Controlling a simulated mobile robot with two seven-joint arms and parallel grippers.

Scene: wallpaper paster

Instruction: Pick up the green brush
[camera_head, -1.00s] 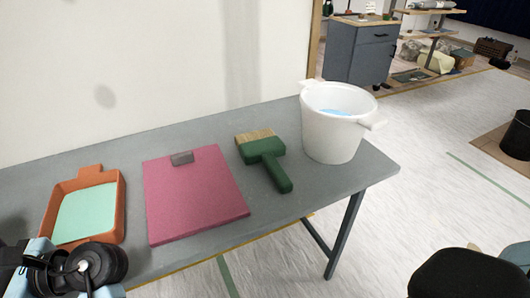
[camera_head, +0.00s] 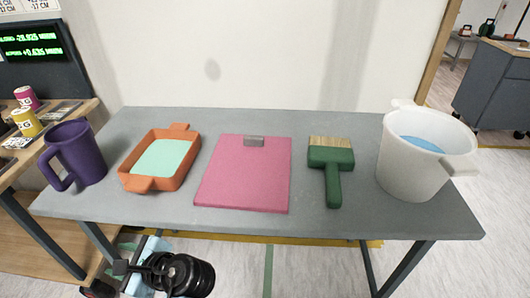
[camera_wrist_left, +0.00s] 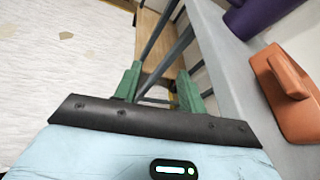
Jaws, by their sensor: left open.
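The green brush (camera_head: 331,172) lies flat on the grey table, bristles toward the wall and handle toward the front edge. It is between the pink clipboard and the white bucket, and nothing touches it. My left gripper (camera_head: 122,268) is low at the front left of the table, beyond its front edge and well to the left of the brush. In the left wrist view my left gripper (camera_wrist_left: 160,88) has its two green fingers apart with nothing between them. The brush is not in that view. My right gripper is not in view.
On the grey table (camera_head: 250,222) stand a purple mug (camera_head: 76,150), an orange tray (camera_head: 160,160), a pink clipboard (camera_head: 243,175) and a white bucket (camera_head: 415,160) holding blue liquid. A wooden bench (camera_head: 40,170) with cups adjoins at left. The table's front strip is clear.

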